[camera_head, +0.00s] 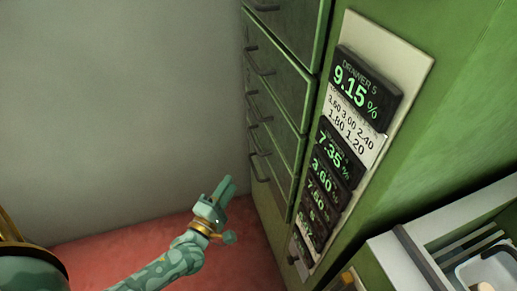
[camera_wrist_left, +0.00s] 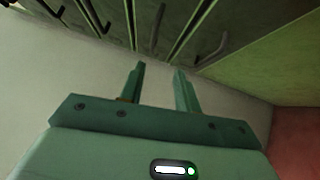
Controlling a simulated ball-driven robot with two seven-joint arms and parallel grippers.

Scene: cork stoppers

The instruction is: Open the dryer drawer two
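The green dryer (camera_head: 285,110) has a column of drawers with dark bar handles along its left face. The lower handles (camera_head: 259,168) sit close together near the floor. Which drawer is number two cannot be read. All drawers look shut. My left gripper (camera_head: 229,186) is in front of and left of the lowest visible drawers, apart from them, with fingers pointing up right. In the left wrist view its two fingers (camera_wrist_left: 160,82) are apart with nothing between them, and several handles (camera_wrist_left: 208,48) show beyond the tips. My right gripper is not in view.
A panel of dark displays (camera_head: 366,88) on the dryer's right side reads "DRAWER 5" at the top; lower labels are too small. A pale tray or bin (camera_head: 485,268) stands at the lower right. The red floor (camera_head: 110,240) and grey wall (camera_head: 120,100) are clear on the left.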

